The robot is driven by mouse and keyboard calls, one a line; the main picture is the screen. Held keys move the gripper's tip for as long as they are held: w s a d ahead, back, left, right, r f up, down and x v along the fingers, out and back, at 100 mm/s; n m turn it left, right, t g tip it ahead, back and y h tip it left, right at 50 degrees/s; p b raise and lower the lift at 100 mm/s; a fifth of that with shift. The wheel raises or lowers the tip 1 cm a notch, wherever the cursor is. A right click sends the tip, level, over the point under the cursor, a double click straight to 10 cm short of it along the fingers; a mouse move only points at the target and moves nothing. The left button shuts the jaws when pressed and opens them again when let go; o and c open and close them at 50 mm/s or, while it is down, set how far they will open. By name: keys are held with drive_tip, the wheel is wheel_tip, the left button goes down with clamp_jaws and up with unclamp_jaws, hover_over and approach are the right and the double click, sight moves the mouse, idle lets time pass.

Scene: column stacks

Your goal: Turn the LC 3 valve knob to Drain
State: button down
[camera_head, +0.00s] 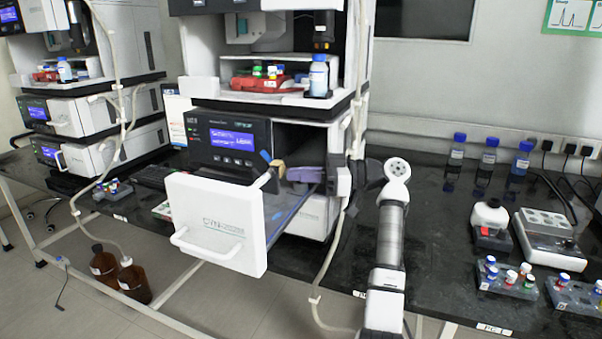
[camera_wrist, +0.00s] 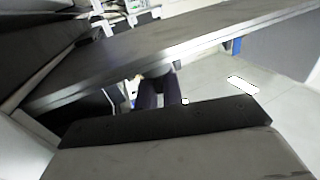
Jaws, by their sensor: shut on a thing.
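In the head view, a white front panel (camera_head: 218,222) with a bar handle (camera_head: 207,247) stands pulled out from the middle instrument, below its blue display (camera_head: 233,140). My gripper (camera_head: 277,172) reaches in from the right, level with the panel's upper right corner and just behind it. It is shut on a small tan part there, with a small blue piece (camera_head: 265,156) beside it. I cannot tell whether this part is the valve knob, and no LC 3 or Drain marking is readable. The wrist view shows the dark gripper body (camera_wrist: 165,125); its grasp is hidden.
A similar instrument stack (camera_head: 80,125) stands at the left. Blue-capped bottles (camera_head: 489,152), vial racks (camera_head: 505,280) and a white device (camera_head: 545,235) stand on the black bench at the right. A pale tube (camera_head: 335,245) hangs beside the instrument.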

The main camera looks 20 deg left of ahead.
drive_tip(key=shift+f+g, duration=0.1)
drive_tip(key=shift+g, duration=0.2)
drive_tip(key=c, duration=1.5)
unclamp_jaws()
drive_tip(key=shift+c, duration=0.2)
drive_tip(key=b+v, duration=0.1)
drive_tip(key=v, duration=1.2)
drive_tip(key=shift+w+d, duration=0.15)
drive_tip(key=shift+d, duration=0.2)
drive_tip(key=shift+o, duration=0.4)
